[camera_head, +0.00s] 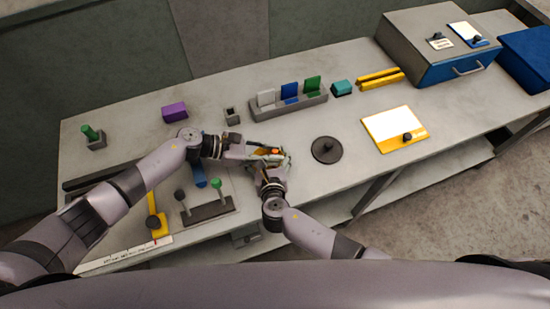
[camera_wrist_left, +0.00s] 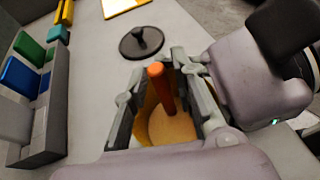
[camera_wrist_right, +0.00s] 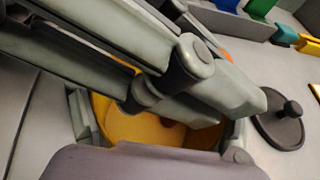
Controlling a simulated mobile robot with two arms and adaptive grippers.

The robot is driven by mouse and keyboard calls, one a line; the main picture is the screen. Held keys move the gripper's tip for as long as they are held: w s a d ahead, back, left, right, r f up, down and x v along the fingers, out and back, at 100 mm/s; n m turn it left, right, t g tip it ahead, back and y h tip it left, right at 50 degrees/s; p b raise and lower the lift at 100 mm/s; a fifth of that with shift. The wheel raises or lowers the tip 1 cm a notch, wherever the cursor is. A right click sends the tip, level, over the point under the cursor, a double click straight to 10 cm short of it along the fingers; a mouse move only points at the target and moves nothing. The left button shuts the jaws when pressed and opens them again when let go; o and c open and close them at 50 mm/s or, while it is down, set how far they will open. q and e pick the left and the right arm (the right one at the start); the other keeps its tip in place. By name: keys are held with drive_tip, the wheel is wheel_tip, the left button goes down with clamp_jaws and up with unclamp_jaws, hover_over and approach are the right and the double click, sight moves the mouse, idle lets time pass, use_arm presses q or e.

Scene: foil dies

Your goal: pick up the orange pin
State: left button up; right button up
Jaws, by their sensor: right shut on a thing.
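The orange pin (camera_wrist_left: 162,88) stands up from a yellow-orange round piece (camera_wrist_left: 172,128) in the left wrist view. Its orange top (camera_head: 275,151) is small in the head view. My left gripper (camera_head: 268,154) reaches in from the left. Its fingers are apart, one on each side of the pin, with a gap visible. My right gripper (camera_head: 274,172) is shut on the round piece, which also shows in the right wrist view (camera_wrist_right: 150,128). There, my left gripper's fingers cross in front and hide most of the pin.
A dark round disc with a knob (camera_head: 327,149) lies just right of the grippers. A grey rack (camera_head: 290,107) with white, blue and green plates stands behind. A grey stand (camera_head: 208,212) with knobbed levers is at front left. A yellow-framed board (camera_head: 395,130) lies further right.

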use_arm(q)
drive_tip(key=shift+c, duration=0.3)
use_arm(e)
drive_tip(key=shift+s+f, duration=0.1)
drive_tip(key=shift+f, duration=0.15)
use_arm(q)
clamp_jaws()
use_arm(e)
drive_tip(key=shift+d, duration=0.1)
use_arm(q)
wheel_tip(320, 180, up, 10)
idle(0.3)
use_arm(e)
drive_tip(key=o, duration=1.2)
drive_tip(key=shift+r, duration=0.15)
